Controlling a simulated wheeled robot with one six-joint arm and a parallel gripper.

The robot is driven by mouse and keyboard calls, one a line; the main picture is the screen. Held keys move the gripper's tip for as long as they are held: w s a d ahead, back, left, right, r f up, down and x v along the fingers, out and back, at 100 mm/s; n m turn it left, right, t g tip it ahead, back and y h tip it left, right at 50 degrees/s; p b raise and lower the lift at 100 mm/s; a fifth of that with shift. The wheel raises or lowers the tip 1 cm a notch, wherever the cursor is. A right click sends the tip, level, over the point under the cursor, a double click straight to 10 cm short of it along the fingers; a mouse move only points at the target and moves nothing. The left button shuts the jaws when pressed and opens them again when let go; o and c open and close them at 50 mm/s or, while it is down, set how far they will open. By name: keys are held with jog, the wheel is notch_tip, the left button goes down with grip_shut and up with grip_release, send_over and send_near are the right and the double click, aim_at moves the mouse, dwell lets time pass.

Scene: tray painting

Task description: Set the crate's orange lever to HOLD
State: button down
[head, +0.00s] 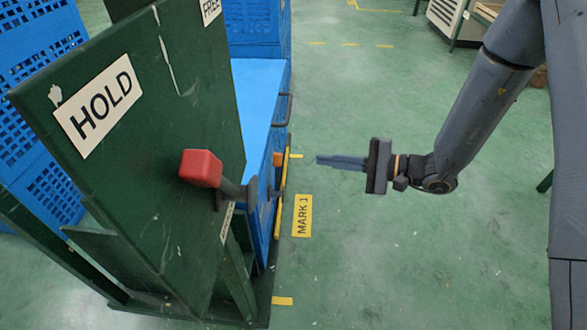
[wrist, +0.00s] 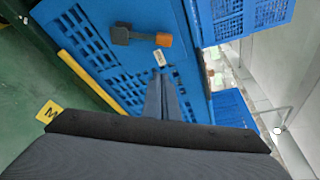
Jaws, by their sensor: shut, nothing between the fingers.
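The blue crate (head: 262,95) stands behind the green panel in the head view. Its orange lever (head: 278,159) shows only as a small orange end at the crate's right side. In the wrist view the orange lever (wrist: 164,40) has a dark arm pointing right from a dark pivot on the blue crate face (wrist: 90,25). A small white label (wrist: 159,57), too small to read, sits just below the orange end. My gripper (head: 320,160) is shut and empty, to the right of the lever and apart from it. Its fingertips (wrist: 161,78) appear just below the label.
A green panel (head: 150,120) carries a large HOLD sign (head: 98,102), a partly seen FREE sign (head: 211,10) and a separate red-ended lever (head: 201,168). A yellow bar (wrist: 92,82) runs along the crate. A MARK 1 floor label (head: 302,215) lies nearby; the floor around my gripper is clear.

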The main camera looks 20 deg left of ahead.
aim_at(277, 173)
jog(key=shift+w+f, duration=0.35)
jog(key=shift+w, duration=0.05)
jog(key=shift+a, duration=0.15)
jog(key=a+f+b, duration=0.2)
jog(key=a+b, duration=0.3)
jog(key=a, duration=0.5)
jog(key=shift+s+d+r+b, duration=0.25)
jog(key=shift+s+d+r, duration=0.05)
jog(key=shift+s+r, duration=0.35)
jog(key=shift+s+d+r+b, duration=0.25)
jog(key=shift+s+r, duration=0.3)
jog(key=shift+s, duration=0.2)
